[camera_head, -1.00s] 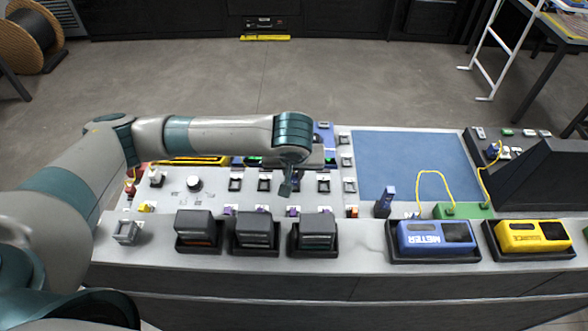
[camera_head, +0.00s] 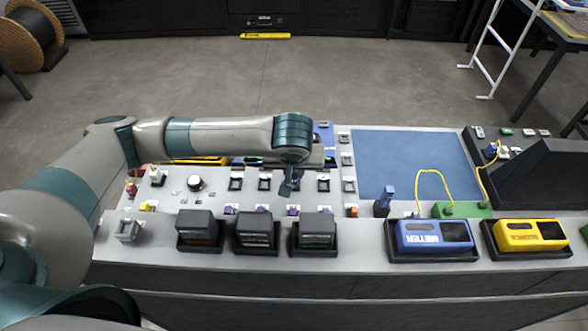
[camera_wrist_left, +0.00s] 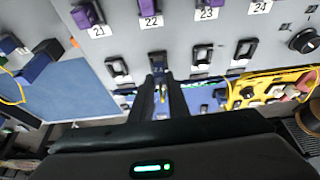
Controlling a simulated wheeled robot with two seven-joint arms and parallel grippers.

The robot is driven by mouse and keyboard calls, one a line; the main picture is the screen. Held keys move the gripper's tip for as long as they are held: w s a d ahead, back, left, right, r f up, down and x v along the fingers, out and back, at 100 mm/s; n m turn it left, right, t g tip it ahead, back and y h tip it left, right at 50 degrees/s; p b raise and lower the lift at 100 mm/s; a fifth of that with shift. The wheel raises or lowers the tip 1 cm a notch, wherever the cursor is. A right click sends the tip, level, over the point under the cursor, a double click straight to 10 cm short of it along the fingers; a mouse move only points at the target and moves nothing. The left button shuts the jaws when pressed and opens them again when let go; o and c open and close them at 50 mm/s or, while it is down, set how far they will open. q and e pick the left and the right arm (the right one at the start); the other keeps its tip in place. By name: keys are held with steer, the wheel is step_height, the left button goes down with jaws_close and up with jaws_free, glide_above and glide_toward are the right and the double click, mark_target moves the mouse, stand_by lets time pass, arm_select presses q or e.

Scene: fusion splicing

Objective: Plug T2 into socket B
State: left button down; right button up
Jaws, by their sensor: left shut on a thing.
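My left gripper (camera_head: 287,188) points down over the grey console (camera_head: 215,197), near its row of dark sockets. It also shows in the left wrist view (camera_wrist_left: 158,82), its fingers close together on a small, mostly hidden thing; a sliver of yellow shows between them. I cannot tell whether this is T2. A dark socket frame (camera_wrist_left: 157,60) stands right at the fingertips, below label 22; whether the held thing touches it is unclear. Similar socket frames stand beside it (camera_wrist_left: 118,69) (camera_wrist_left: 202,55). No mark reading T2 or B is legible. My right gripper is not in view.
Purple plugs (camera_wrist_left: 151,7) stand above labels 21 to 24. Three dark boxes (camera_head: 316,231) line the console front. A blue meter (camera_head: 433,236) and a yellow device (camera_head: 531,236) sit to the right. The blue mat (camera_head: 410,165) is mostly clear.

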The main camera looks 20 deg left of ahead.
arm_select(q)
steer(key=shift+f, duration=0.55)
stand_by(0.8)
steer(key=c, duration=1.6)
jaws_free()
